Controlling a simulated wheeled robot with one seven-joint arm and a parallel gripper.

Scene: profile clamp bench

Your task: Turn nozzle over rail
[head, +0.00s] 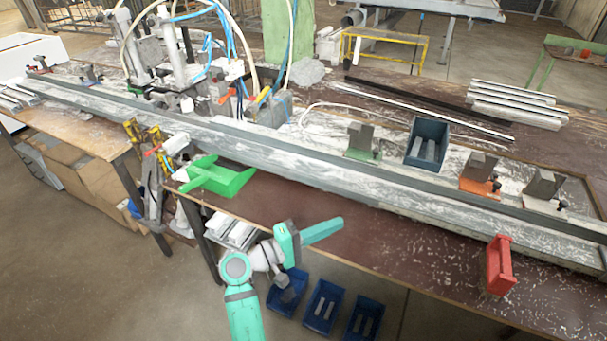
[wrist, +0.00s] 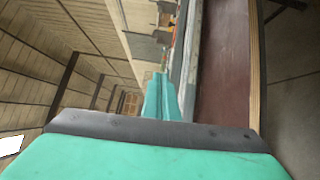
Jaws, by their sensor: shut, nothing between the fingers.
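The long grey rail (head: 300,160) runs across the bench from the far left to the right front in the head view. I cannot tell for sure which part is the nozzle. A white cylindrical piece (head: 175,145) sits at the rail's front edge, by a jointed grey stand. Hoses with yellow and orange fittings (head: 264,94) hang behind the rail near a grey block. My gripper (head: 325,230) is in front of the bench, apart from the rail. Its teal fingers (wrist: 162,98) are together and empty, pointing along the bench edge in the wrist view.
Clamp blocks and a dark blue bin (head: 427,143) stand behind the rail. Blue bins (head: 324,306) sit below the bench edge.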

